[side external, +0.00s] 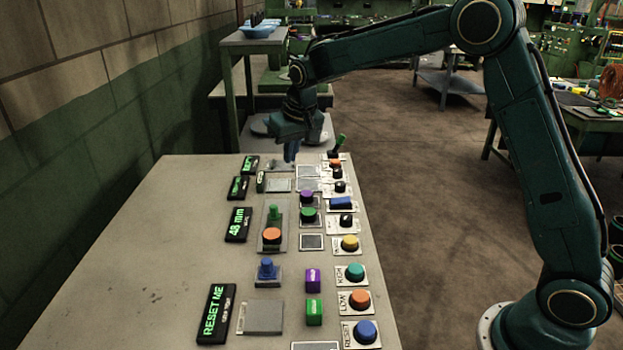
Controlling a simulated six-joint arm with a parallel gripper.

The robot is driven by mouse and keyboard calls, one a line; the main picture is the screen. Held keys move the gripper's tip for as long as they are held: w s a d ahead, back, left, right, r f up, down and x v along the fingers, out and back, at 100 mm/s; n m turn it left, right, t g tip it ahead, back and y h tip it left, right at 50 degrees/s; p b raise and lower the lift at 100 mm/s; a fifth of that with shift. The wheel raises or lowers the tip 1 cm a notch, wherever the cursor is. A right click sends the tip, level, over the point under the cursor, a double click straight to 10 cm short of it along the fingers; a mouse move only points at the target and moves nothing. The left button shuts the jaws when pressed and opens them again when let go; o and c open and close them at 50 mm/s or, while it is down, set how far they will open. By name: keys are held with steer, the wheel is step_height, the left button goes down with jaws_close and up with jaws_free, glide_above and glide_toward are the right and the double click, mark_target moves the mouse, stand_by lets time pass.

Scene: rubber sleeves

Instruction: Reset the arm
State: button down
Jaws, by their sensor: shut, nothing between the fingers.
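My gripper (290,155) points down above the far end of the grey table, over the far row of small plates. Its fingers look closed together, with nothing visible between them. A blue button (365,331) on a plate marked RESET is at the near right edge of the table, far from my gripper. A black display (216,313) with green text reading RESET ME lies at the near left. Whether the fingertips touch anything below is too small to tell.
The table (130,260) is bare on its left. An orange button (360,299) marked LOW and a teal button (355,272) marked HIGH line the right edge. Purple (312,278) and green (314,310) blocks, a blue knobbed piece (266,268) and a green-topped piece (273,213) stand mid-table.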

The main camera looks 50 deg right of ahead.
steer(key=s+r+n, duration=0.1)
steer(key=s+r, duration=0.3)
steer(key=s, duration=0.5)
steer(key=s+r+t, duration=0.1)
steer(key=s+r, duration=0.2)
steer(key=s, duration=0.6)
steer(key=s+r+n, duration=0.1)
steer(key=s+r, duration=0.3)
steer(key=s, duration=0.6)
steer(key=s+f, duration=0.3)
steer(key=s, duration=0.7)
steer(key=shift+s+f+t+y, duration=0.15)
steer(key=shift+s+t+y, duration=0.15)
steer(key=shift+t, duration=0.1)
